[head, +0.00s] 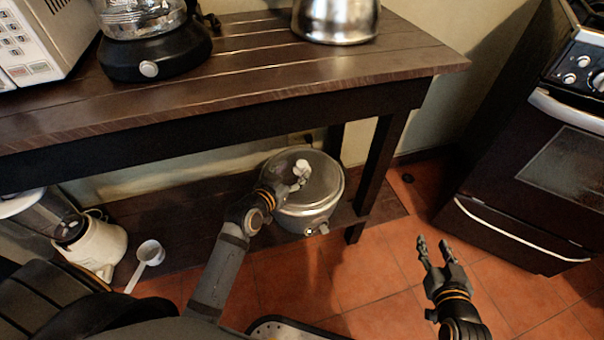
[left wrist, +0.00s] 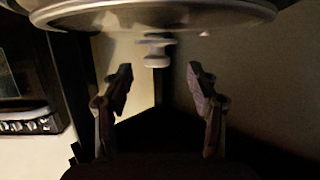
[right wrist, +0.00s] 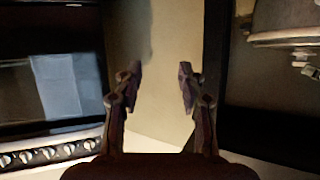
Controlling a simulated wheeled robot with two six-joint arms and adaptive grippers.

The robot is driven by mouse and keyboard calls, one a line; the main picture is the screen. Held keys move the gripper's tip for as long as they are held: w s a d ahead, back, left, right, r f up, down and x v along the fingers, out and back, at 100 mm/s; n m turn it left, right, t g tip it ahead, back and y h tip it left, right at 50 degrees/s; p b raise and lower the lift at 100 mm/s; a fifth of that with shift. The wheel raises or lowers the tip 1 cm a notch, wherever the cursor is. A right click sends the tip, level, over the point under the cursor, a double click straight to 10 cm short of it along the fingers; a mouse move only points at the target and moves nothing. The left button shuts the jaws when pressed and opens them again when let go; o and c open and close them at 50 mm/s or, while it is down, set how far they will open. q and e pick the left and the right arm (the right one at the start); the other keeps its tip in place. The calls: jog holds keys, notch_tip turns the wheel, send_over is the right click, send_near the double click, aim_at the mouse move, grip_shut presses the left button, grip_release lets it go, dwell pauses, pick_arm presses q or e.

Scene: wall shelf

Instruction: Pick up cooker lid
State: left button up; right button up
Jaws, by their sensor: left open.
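The silver cooker (head: 296,222) stands on the low shelf with its lid (head: 324,180) on top. A pale knob (head: 302,168) rises from the lid's middle. My left gripper (head: 277,188) is over the near left part of the lid, close to the knob and partly hiding the lid. In the left wrist view, the lid (left wrist: 150,14) fills the top edge, upside down. Its knob (left wrist: 157,58) lies between and beyond my open, empty fingers. My right gripper (head: 432,252) is open and empty over the floor, right of the shelf; its fingers also show in the right wrist view (right wrist: 160,72).
The wooden table top (head: 250,75) overhangs the cooker from behind, and a table leg (head: 380,155) stands right of it. A white blender (head: 98,245) and a white scoop (head: 150,252) are left on the low shelf. An oven (head: 540,170) stands at right. The tiled floor between is clear.

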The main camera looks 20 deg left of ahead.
aim_at(302, 164)
pick_arm(q)
jog(key=b+x, duration=0.1)
jog(key=x, duration=0.1)
jog(key=shift+w+d+r, duration=0.1)
jog(key=shift+w+d, duration=0.1)
jog(key=shift+w, duration=0.05)
jog(key=b+x, duration=0.1)
jog(key=x, duration=0.1)
jog(key=shift+w+d, duration=0.15)
jog(key=shift+w, duration=0.15)
grip_shut()
pick_arm(e)
notch_tip(302, 164, up, 22)
jog(key=w+t, duration=0.2)
jog(key=t, duration=0.8)
jog(key=shift+d+n, duration=0.15)
jog(key=shift+n, duration=0.25)
